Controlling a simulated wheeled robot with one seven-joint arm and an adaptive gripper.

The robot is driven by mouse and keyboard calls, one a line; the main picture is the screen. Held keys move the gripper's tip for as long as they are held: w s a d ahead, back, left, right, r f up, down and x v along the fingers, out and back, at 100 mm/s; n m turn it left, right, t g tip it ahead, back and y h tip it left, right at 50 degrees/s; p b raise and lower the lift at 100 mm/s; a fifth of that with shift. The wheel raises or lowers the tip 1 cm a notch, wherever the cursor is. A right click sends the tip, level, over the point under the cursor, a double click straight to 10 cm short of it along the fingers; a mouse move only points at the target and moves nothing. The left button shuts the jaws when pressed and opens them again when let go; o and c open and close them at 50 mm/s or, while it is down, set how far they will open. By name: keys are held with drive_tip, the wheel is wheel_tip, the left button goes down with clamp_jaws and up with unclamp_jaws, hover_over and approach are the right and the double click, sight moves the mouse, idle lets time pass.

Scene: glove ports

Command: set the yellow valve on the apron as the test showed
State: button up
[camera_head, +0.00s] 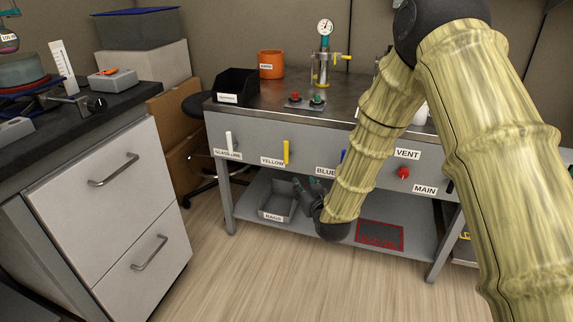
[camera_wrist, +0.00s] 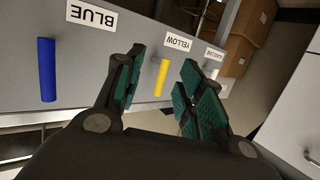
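The yellow valve (camera_head: 286,152) is a straight upright handle on the grey apron of the bench, right of its YELLOW label (camera_head: 272,161). In the wrist view the yellow handle (camera_wrist: 161,77) shows in the gap between my fingers, beyond the fingertips and touching neither pad as far as I can see. My gripper (camera_head: 309,190) is open and empty, low in front of the apron and below the handle; its green pads (camera_wrist: 162,88) are spread apart.
A white handle (camera_head: 229,140) is on the left. A blue handle (camera_wrist: 47,70) stands beside the BLUE label. A red knob (camera_head: 403,173) sits between VENT and MAIN labels. A grey bin (camera_head: 277,203) is on the lower shelf near my gripper. A gauge (camera_head: 326,28) stands on the bench.

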sight(287, 149)
drive_tip(key=w+a+r+b, duration=0.1)
drive_tip(key=w+a+b, duration=0.1)
drive_tip(key=w, duration=0.3)
drive_tip(key=w+a+r+t+b, duration=0.1)
drive_tip(key=w+a+r+b, duration=0.1)
drive_tip(key=w, duration=0.3)
drive_tip(key=w+a+r+t+y+b, duration=0.1)
drive_tip(key=w+a+r+b, duration=0.1)
drive_tip(key=w, duration=0.3)
drive_tip(key=shift+r+n+b, duration=0.15)
drive_tip(key=shift+n+b, duration=0.15)
drive_tip(key=shift+b, duration=0.15)
drive_tip(key=shift+s, duration=0.1)
drive_tip(key=shift+c, duration=0.3)
clamp_jaws()
